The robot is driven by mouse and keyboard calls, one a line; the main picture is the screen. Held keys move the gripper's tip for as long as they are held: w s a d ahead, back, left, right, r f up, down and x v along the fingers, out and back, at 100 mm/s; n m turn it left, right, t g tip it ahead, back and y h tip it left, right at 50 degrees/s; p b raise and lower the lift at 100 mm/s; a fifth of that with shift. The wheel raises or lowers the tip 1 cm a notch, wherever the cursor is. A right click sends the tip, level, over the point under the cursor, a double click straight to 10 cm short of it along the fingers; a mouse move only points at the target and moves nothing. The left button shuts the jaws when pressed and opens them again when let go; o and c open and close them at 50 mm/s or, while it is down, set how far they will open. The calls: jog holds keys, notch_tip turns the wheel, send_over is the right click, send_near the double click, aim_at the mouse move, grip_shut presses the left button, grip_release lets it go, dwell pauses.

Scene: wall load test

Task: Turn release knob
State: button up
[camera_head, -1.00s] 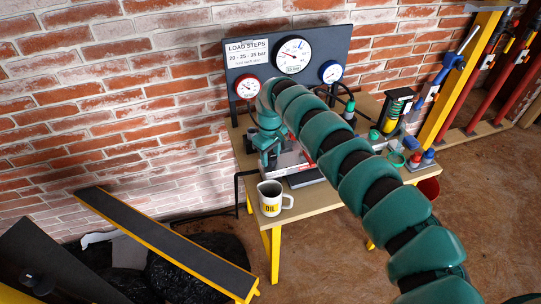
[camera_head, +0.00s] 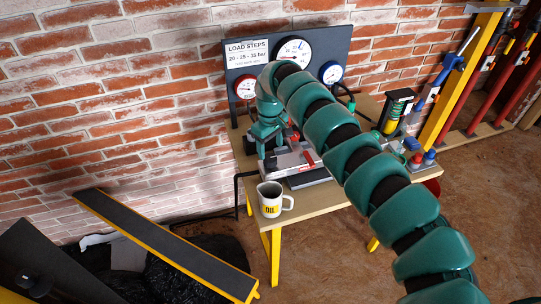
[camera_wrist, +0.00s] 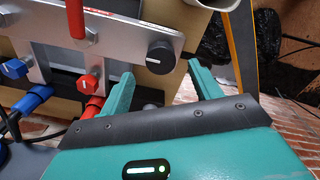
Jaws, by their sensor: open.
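A black round knob (camera_wrist: 160,57) with a white mark sits on a silver panel (camera_wrist: 125,38) in the wrist view. A red knob (camera_wrist: 88,84), a blue knob (camera_wrist: 14,69) and a red lever (camera_wrist: 75,18) are left of it. I cannot read which one is labelled release. My gripper (camera_wrist: 162,70) is open, with one teal finger on each side of the black knob in the picture. I cannot tell whether the fingers touch it. In the head view, my gripper (camera_head: 266,150) is over the left of the bench, beside the silver panel (camera_head: 294,158).
A white OIL mug (camera_head: 270,202) stands at the front left of the bench (camera_head: 315,201). A dark gauge board (camera_head: 330,45) rises behind. Blue and red hoses (camera_wrist: 30,101) run near the left finger.

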aim_at(270, 158)
notch_tip(270, 158, up, 13)
jog(key=b, duration=0.2)
jog(key=shift+s+a+f, duration=0.1)
jog(key=shift+f, duration=0.05)
